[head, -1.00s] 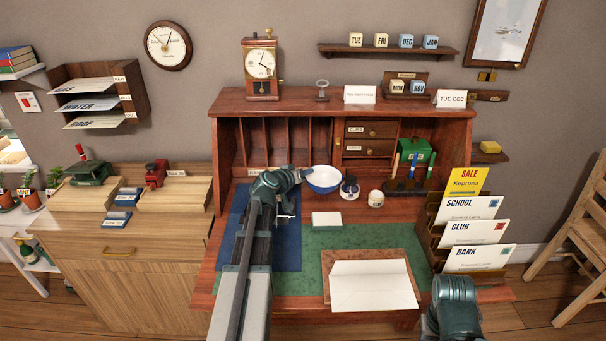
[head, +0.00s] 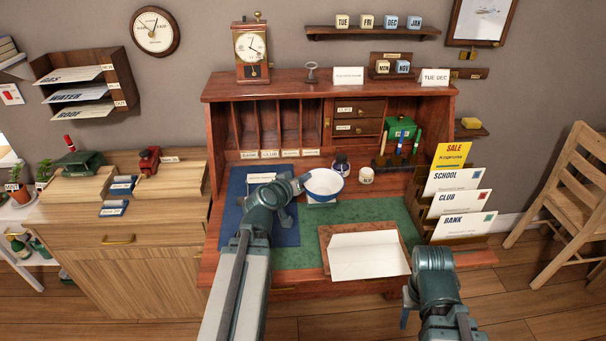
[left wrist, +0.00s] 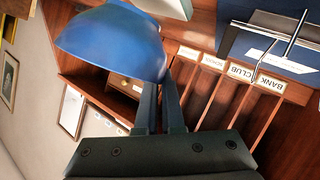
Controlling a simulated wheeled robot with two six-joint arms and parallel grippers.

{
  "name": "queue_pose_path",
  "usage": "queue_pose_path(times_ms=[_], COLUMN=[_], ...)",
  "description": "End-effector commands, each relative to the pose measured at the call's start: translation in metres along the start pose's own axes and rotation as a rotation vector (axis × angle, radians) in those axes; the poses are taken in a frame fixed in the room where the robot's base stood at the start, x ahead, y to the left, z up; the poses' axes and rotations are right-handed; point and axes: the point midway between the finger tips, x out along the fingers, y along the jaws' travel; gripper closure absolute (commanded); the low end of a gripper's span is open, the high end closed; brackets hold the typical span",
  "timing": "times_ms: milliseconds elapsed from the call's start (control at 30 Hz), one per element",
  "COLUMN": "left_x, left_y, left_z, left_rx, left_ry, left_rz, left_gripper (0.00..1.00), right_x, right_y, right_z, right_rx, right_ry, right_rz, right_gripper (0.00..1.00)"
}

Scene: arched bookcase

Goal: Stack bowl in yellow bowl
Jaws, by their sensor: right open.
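A bowl (head: 323,183), blue outside and white inside, is held at its left rim by my left gripper (head: 304,184) above the writing desk. In the left wrist view the blue bowl (left wrist: 112,42) is large and close, with the gripper fingers (left wrist: 160,108) at its edge. My right gripper (head: 407,302) is at the lower right, in front of the desk, partly hidden by its own wrist and apart from the desk items. No yellow bowl shows in either view.
A white block (head: 320,203) lies below the bowl. An ink bottle (head: 341,166) and a small white pot (head: 366,175) stand behind it. A letter rack (head: 458,205) stands at the right. Green mat (head: 375,212) lies partly bare.

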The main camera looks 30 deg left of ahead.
Motion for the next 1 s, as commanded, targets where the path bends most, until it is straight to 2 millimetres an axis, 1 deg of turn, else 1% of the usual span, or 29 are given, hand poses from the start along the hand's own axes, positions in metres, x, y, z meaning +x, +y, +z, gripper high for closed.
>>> queue_pose_path(times_ms=[167, 267, 367, 467, 600, 733, 800, 867, 1000], left_x=[-0.002, -0.006, -0.013, -0.021, -0.035, -0.047, -0.051, -0.053, -0.054], left_y=[0.003, 0.009, 0.017, 0.028, 0.046, 0.061, 0.067, 0.07, 0.071], left_z=[-0.006, -0.015, -0.031, -0.052, -0.085, -0.113, -0.123, -0.129, -0.131], left_rx=[-0.001, -0.001, -0.001, -0.001, -0.001, -0.001, -0.001, -0.001, -0.001], left_ry=[0.001, 0.0, 0.0, 0.0, 0.0, 0.0, 0.0, 0.0, 0.0], left_rz=[0.0, 0.0, 0.0, 0.0, 0.0, 0.0, 0.0, 0.0, 0.0], left_gripper=[1.0, 1.0, 1.0, 1.0, 1.0, 1.0, 1.0, 1.0, 1.0], right_x=[-0.007, -0.019, -0.038, -0.062, -0.102, -0.136, -0.148, -0.155, -0.158], right_y=[0.001, 0.002, 0.004, 0.006, 0.01, 0.013, 0.014, 0.015, 0.015], right_z=[0.0, 0.001, 0.002, 0.004, 0.006, 0.008, 0.009, 0.009, 0.009], right_rx=[0.0, 0.0, 0.0, 0.0, 0.001, 0.001, 0.001, 0.001, 0.001], right_ry=[0.0, 0.0, 0.0, 0.0, 0.0, 0.0, 0.0, 0.0, 0.0], right_rz=[0.0, 0.0, 0.0, 0.0, 0.0, 0.0, 0.0, 0.0, 0.0], right_gripper=[0.5, 0.5, 0.5, 0.5, 0.5, 0.5, 0.5, 0.5, 0.5])
